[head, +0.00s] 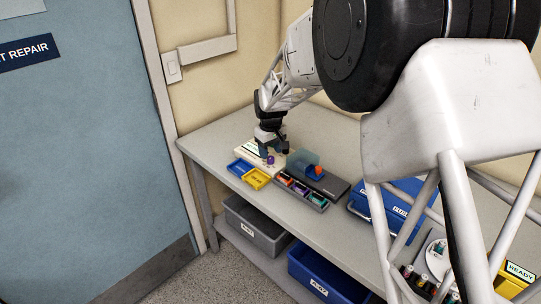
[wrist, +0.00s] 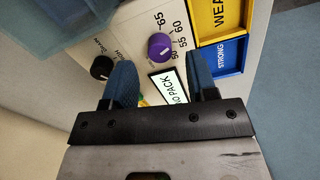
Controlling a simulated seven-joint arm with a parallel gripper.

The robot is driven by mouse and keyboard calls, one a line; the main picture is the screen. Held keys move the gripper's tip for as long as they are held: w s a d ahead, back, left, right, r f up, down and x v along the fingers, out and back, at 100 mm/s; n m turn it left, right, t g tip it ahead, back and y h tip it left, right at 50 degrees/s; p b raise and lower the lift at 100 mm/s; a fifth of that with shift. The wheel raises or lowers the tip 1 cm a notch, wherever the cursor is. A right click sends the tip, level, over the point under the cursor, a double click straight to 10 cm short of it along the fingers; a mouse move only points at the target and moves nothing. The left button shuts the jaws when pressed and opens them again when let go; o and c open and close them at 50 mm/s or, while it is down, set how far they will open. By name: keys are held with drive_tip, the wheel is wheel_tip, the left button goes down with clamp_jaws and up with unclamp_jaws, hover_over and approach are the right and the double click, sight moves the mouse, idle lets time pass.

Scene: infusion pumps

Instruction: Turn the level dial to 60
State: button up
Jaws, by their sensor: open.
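The purple level dial (wrist: 160,46) sits on a pale panel (wrist: 135,25) in the wrist view, beside printed marks 50, 55, 60 and 65. I cannot tell for sure which mark it points to. The dial also shows as a small purple knob in the head view (head: 270,159). My gripper (wrist: 161,68) is open, its two blue fingers apart and empty. The dial lies just beyond the gap between the fingertips, and no finger appears to touch it. In the head view my gripper (head: 269,145) is low over the panel.
A black knob (wrist: 102,67) is left of the dial, near the left finger. A "NO PACK" label (wrist: 168,86) shows between the fingers. Yellow (head: 257,179) and blue (head: 239,167) trays adjoin the panel.

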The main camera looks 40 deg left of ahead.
sight(271, 158)
drive_tip(key=shift+r, duration=2.45)
